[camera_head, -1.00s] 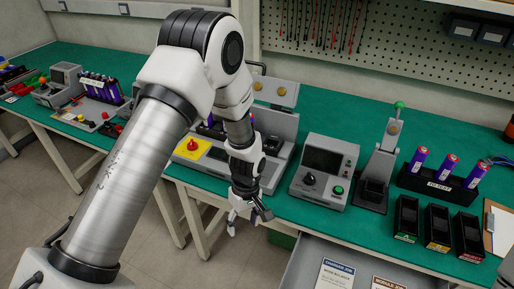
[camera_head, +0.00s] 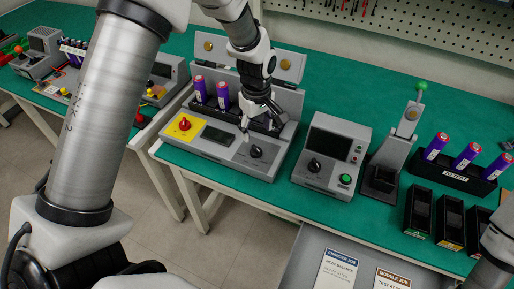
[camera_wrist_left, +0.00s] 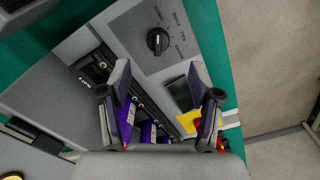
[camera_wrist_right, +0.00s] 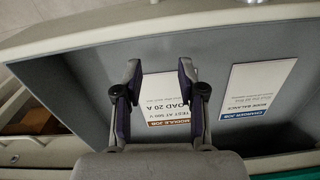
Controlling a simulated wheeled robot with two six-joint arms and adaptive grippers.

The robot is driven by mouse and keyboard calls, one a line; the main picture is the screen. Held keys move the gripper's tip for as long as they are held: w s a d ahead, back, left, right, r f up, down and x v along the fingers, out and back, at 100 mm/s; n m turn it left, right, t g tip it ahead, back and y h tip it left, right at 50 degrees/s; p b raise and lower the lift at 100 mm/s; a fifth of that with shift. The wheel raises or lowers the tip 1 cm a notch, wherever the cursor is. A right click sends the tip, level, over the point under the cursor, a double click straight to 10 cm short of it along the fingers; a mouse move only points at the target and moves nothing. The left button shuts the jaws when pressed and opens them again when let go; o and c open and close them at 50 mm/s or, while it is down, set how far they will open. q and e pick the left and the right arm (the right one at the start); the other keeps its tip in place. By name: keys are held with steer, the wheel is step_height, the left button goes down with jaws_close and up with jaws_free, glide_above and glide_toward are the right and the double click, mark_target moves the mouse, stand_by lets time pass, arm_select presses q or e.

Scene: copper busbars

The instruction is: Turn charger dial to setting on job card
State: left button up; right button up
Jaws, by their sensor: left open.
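The charger (camera_head: 215,148) is a grey bench unit with purple cells standing in it. Its black dial (camera_head: 257,152) sits on the right of its front panel. The dial also shows in the left wrist view (camera_wrist_left: 158,41), with printed settings around it too small to read surely. My left gripper (camera_head: 262,122) is open and empty above the charger, apart from the dial. The job card (camera_wrist_right: 258,92), headed CHARGER JOB, reads MODE BALANCE; it lies in the open drawer. My right gripper (camera_wrist_right: 160,72) is open and empty over the drawer.
A red knob on a yellow plate (camera_head: 185,126) is left on the charger's panel. A second grey unit (camera_head: 333,155) with a dial and green button stands to the right. The MODULE JOB card (camera_wrist_right: 170,100) is beside the job card. Green bench lies bare between the units.

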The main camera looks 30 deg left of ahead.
mark_target(256, 148)
arm_select(q)
steer(key=f, duration=0.8)
steer(key=shift+w+a+f+p, duration=0.1)
steer(key=shift+w+a+p, duration=0.2)
steer(key=shift+p, duration=0.1)
steer(key=shift+w+f, duration=0.1)
steer(key=shift+f, duration=0.35)
steer(key=shift+r, duration=0.1)
steer(key=c, duration=1.1)
